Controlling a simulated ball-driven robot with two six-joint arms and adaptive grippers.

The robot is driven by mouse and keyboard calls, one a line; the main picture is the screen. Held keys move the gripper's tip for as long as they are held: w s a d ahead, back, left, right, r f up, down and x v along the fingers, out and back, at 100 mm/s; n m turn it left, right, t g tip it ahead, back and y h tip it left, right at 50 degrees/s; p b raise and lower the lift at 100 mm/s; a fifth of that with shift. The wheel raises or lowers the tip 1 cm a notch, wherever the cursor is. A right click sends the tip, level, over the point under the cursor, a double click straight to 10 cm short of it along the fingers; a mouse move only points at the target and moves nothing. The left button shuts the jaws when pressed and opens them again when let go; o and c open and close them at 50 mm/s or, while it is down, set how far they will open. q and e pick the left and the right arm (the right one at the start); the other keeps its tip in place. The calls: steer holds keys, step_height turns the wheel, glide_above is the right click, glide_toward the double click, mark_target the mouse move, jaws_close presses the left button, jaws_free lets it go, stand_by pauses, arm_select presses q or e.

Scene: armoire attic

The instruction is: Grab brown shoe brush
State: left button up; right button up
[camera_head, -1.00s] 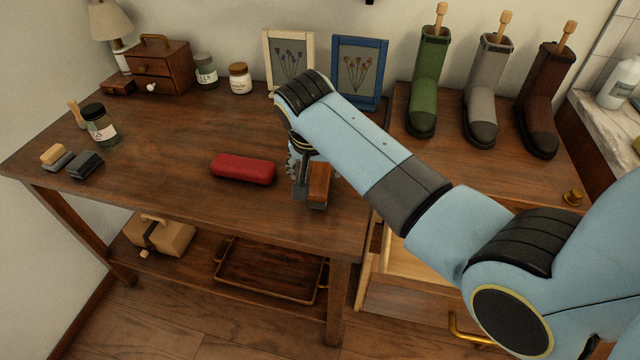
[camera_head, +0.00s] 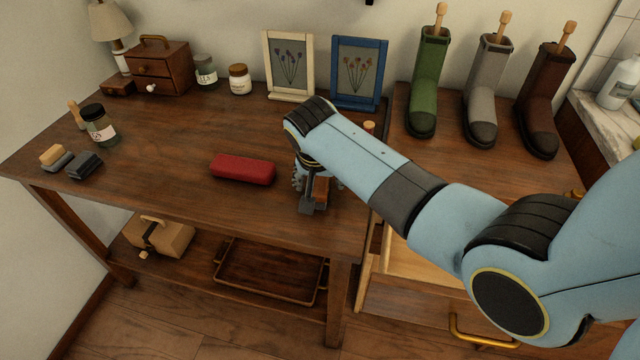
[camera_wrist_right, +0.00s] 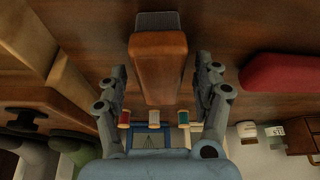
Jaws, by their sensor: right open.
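The brown shoe brush (camera_head: 321,188) lies on the wooden table near its right front, partly hidden by my right gripper (camera_head: 310,193). In the right wrist view, the brush (camera_wrist_right: 158,62) shows a brown wooden back and a dark grey end. My right gripper (camera_wrist_right: 161,72) is open there, with one finger on each side of the brush. A gap shows between the brush and each finger. My left gripper is not in view.
A red case (camera_head: 243,169) lies just left of the brush. Picture frames (camera_head: 288,66) stand behind my right arm. Thread spools (camera_wrist_right: 154,119) show beyond the brush in the wrist view. An open drawer (camera_head: 420,268) is at the right. The table's left middle is clear.

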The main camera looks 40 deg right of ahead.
stand_by(0.3)
steer(key=c, duration=1.3)
